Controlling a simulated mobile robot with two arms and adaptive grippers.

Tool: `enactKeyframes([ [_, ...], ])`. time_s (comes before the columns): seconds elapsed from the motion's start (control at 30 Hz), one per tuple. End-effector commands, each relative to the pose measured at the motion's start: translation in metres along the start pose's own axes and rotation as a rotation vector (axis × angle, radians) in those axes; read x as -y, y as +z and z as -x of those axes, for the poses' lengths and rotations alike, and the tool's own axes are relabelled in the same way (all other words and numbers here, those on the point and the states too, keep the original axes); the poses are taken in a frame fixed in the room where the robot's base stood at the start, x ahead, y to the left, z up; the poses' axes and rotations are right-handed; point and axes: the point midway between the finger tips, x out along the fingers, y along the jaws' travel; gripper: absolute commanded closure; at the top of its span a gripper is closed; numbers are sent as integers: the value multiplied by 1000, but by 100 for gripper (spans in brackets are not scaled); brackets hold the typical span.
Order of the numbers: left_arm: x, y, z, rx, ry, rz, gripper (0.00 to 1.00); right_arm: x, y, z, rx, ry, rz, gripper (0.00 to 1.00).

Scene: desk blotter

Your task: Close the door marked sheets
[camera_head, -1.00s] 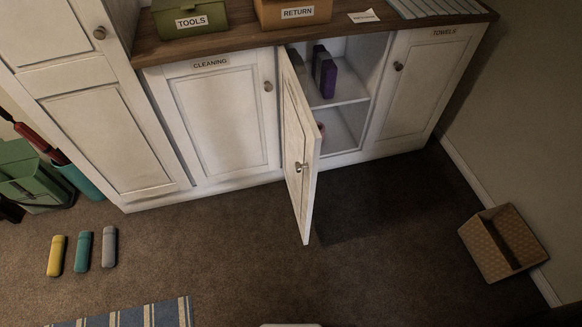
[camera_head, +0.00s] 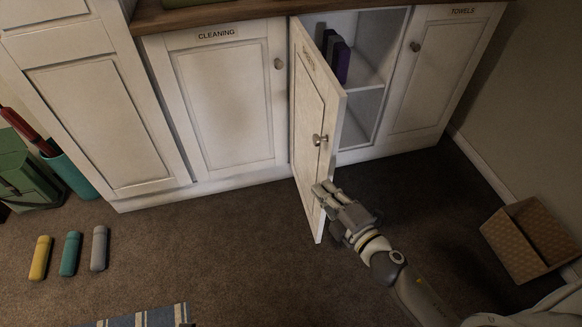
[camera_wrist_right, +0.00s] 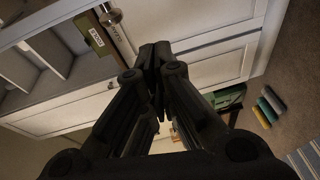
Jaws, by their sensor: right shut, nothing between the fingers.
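The door marked sheets (camera_head: 309,115) stands open in the head view. It is white, hinged at its left and swung out into the room, with a round metal knob (camera_head: 320,140) near its free edge. Shelves show behind it. My right gripper (camera_head: 324,190) is shut and empty. Its fingertips overlap the lower part of the door's outer face, below the knob, near the free edge; I cannot tell whether they touch. The wrist view shows its closed fingers (camera_wrist_right: 154,70) in front of white cabinet panels. My left gripper is not in view.
The cleaning door (camera_head: 225,95) and towels door (camera_head: 432,75) are shut on either side. Dark and purple items (camera_head: 337,58) stand on the inner shelf. A patterned box (camera_head: 530,240) is on the floor at right. Carpet before the cabinet is mostly clear.

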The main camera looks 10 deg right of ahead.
Motion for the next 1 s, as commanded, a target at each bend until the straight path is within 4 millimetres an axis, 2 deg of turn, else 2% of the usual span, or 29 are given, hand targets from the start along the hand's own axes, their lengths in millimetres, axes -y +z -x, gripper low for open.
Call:
enactKeyframes([
  [0.13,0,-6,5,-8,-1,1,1,-26,-14,2,-42,69,88,100],
  [0.37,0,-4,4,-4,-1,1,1,-36,-18,-9,-51,85,105,100],
  [0.9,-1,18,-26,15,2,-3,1,-43,-22,-90,-49,85,104,100],
  [0.97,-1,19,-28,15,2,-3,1,-43,-23,-99,-49,85,103,100],
  [1.0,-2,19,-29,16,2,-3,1,-41,-16,-98,-46,80,106,100],
])
